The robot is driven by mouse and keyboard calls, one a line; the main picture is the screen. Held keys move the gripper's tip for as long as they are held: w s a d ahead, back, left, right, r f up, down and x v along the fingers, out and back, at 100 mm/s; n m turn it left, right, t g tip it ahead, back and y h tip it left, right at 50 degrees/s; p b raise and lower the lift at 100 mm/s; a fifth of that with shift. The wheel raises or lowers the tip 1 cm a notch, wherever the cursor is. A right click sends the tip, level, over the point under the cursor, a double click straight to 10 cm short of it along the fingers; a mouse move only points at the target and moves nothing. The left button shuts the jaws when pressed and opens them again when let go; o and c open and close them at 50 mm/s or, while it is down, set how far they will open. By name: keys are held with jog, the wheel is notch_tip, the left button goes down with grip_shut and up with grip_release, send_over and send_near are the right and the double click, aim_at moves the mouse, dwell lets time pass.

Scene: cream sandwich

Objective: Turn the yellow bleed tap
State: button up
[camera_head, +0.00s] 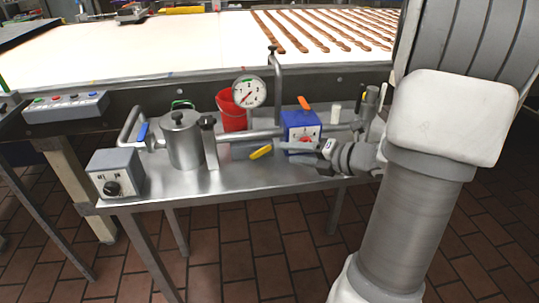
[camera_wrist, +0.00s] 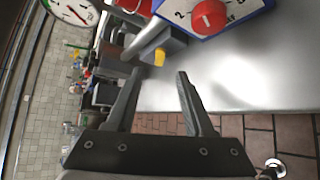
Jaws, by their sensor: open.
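The yellow bleed tap (camera_head: 261,152) shows as a short yellow lever at the front of the pipework on the steel table, left of the blue box. In the wrist view the yellow tap (camera_wrist: 159,57) is ahead of my fingertips, roughly between their lines, on a dark grey block. My gripper (camera_wrist: 160,74) is open and empty, with a gap between the fingers and the tap. In the head view my gripper reaches in from the right, in front of the blue box, and its fingertips are hard to make out.
A blue box with a red knob (camera_head: 301,128) stands right of the tap. A red bucket (camera_head: 232,112), a pressure gauge (camera_head: 249,91), a steel pot (camera_head: 181,140) and a grey control box (camera_head: 115,174) share the table (camera_head: 200,183). A wide conveyor (camera_head: 150,55) runs behind.

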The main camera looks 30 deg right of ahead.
aim_at(265, 151)
jog(key=b+x, duration=0.1)
jog(key=x, duration=0.7)
jog(key=shift+w+a+f+b, duration=0.1)
jog(key=shift+w+b, duration=0.2)
jog(key=shift+b, duration=0.1)
grip_shut()
